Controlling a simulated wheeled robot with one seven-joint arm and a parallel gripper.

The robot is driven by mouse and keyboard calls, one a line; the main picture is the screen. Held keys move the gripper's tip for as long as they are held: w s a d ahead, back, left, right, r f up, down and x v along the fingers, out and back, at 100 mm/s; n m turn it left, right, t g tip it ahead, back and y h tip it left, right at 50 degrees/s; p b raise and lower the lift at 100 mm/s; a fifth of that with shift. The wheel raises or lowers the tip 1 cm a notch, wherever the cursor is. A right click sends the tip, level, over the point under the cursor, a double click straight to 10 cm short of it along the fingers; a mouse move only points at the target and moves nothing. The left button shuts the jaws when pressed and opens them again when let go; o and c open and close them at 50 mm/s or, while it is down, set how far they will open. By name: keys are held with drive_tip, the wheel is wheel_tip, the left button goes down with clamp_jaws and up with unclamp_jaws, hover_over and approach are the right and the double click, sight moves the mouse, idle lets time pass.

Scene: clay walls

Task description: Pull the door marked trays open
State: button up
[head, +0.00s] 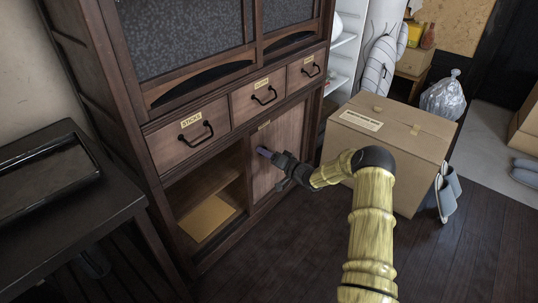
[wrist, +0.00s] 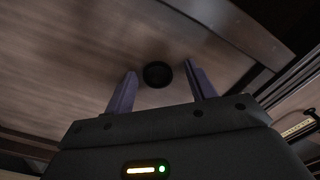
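A wooden door (head: 278,150) fills the right half of the cabinet's lower part. A small tan label (head: 264,125) sits at its top edge, too small to read. My gripper (head: 264,152) is at the left part of this door, pointing at its face. In the wrist view the two purple fingers (wrist: 162,90) are apart, with nothing held between them. A dark round pull (wrist: 158,74) on the wood shows between and just beyond the fingertips. I cannot tell whether the fingers touch the door.
Left of the door is an open compartment (head: 195,187) with a tan board (head: 206,217) inside. Three labelled drawers (head: 189,134) with black handles lie above. A dark table (head: 50,205) stands at left. Floor in front is clear.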

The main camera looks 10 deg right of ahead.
drive_tip(key=p+v, duration=0.7)
drive_tip(key=v, duration=1)
drive_tip(key=shift+s+p, duration=0.2)
drive_tip(key=shift+p, duration=0.2)
drive_tip(key=shift+d+r, duration=0.1)
